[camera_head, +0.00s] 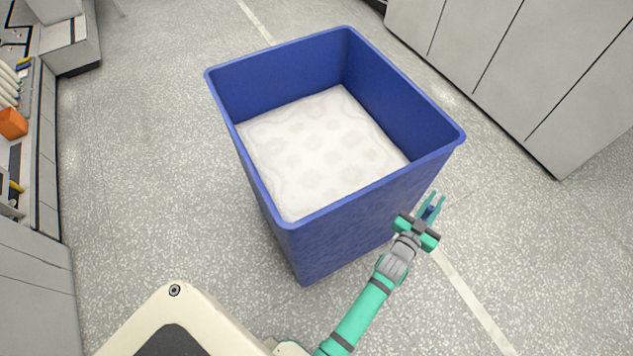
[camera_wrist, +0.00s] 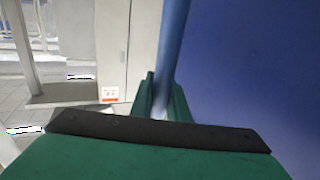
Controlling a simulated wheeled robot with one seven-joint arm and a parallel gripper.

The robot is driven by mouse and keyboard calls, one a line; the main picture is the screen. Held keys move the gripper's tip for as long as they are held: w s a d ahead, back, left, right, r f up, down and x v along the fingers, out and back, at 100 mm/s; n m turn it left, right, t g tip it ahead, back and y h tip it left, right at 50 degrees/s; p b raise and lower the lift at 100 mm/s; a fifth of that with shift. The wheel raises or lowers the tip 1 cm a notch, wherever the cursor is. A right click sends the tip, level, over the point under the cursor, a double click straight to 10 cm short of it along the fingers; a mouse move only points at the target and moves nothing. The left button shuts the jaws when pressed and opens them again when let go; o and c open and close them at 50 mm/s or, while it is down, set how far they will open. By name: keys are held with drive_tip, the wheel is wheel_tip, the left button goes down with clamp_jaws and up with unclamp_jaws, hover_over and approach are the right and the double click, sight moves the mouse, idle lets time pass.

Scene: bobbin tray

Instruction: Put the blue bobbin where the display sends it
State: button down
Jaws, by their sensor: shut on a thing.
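My gripper (camera_head: 433,206) is shut on the blue bobbin (camera_head: 428,212), which shows small and dark blue between the fingers. The bin's wall (camera_wrist: 255,65) fills the right of the wrist view. No readable display shows in either view.
The bin has a pale, dimpled layer (camera_head: 315,150) inside. Grey cabinets (camera_head: 520,60) stand at the right. A workbench (camera_head: 30,170) with an orange block (camera_head: 12,123) is at the left edge. A small orange-and-white label (camera_wrist: 109,94) shows in the wrist view. Speckled floor around the bin is clear.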

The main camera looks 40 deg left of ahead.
drive_tip(key=w+a+r+n+y, duration=0.15)
drive_tip(key=w+r, duration=0.35)
drive_tip(key=r, duration=0.7)
drive_tip(key=w+a+r, duration=0.2)
drive_tip(key=w+r, duration=0.2)
drive_tip(key=r, duration=0.8)
drive_tip(key=w+a+r+n+y, duration=0.1)
drive_tip(key=w+r, duration=0.4)
drive_tip(key=r, duration=0.7)
drive_tip(key=s+a+f+n+g+y, duration=0.1)
drive_tip(key=s+a+n+g+y, duration=0.2)
drive_tip(key=a, duration=1.7)
drive_tip(key=s+a+f+n+g+y, duration=0.15)
drive_tip(key=s+a+y, duration=0.3)
drive_tip(key=a, duration=1.55)
drive_tip(key=shift+n+t+y, duration=0.3)
drive_tip(key=shift+t+y, duration=0.1)
drive_tip(key=shift+t, duration=0.05)
drive_tip(key=shift+w+a+f, duration=0.1)
drive_tip(key=shift+w+f, duration=0.05)
drive_tip(key=shift+f, duration=0.65)
drive_tip(key=shift+w+a+f, duration=0.1)
drive_tip(key=shift+f, duration=0.75)
drive_tip(key=shift+w+a+f, duration=0.1)
drive_tip(key=shift+w+f, duration=0.05)
drive_tip(key=shift+f, duration=0.65)
